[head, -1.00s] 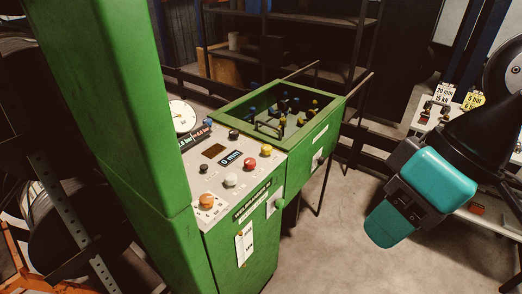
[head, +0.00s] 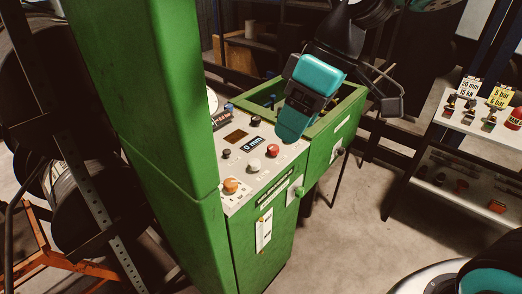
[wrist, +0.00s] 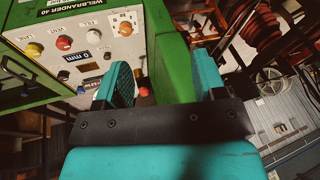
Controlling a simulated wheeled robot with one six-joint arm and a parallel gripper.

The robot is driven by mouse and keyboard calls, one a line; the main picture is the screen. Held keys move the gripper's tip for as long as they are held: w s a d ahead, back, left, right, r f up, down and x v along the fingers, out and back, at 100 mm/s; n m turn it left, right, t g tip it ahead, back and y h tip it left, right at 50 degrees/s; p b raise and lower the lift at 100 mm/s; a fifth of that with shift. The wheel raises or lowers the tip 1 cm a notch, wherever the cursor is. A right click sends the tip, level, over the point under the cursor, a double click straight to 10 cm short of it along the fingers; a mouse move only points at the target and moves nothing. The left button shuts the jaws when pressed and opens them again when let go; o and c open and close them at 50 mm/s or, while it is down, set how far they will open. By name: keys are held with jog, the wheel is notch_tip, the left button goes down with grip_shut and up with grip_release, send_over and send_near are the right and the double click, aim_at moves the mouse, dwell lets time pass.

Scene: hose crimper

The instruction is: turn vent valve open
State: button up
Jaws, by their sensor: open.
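The control panel (head: 238,138) of the green crimper carries several coloured knobs. In the wrist view a red knob (wrist: 64,43) stands beside a small label that appears to read VENT; the red knob also shows in the head view (head: 272,150). A white knob (wrist: 96,31) and a yellow knob (wrist: 34,49) flank it. My gripper (head: 296,125) is above the far right part of the panel, hiding the yellow knob in the head view. In the wrist view my teal fingers (wrist: 165,82) are spread and empty, apart from the red knob.
An orange knob (head: 231,185) is at the panel's near end, by the tall green column (head: 160,110). A green-framed open bin (head: 345,112) adjoins the panel. A shelf table (head: 460,125) with signs stands at the right. The floor between is clear.

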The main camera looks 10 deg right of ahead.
jog(key=w+d+f+n+b, duration=0.1)
jog(key=w+d+f, duration=0.1)
jog(key=w, duration=0.5)
jog(key=w+d+f+n+b, duration=0.1)
jog(key=w+n, duration=0.1)
jog(key=w, duration=0.4)
jog(key=n+b, duration=0.1)
jog(key=n, duration=0.3)
send_near(274, 146)
jog(key=p+x, duration=0.2)
jog(key=x, duration=0.7)
jog(key=shift+s+a+f, duration=0.1)
jog(key=shift+a+f, duration=0.1)
jog(key=c, duration=0.9)
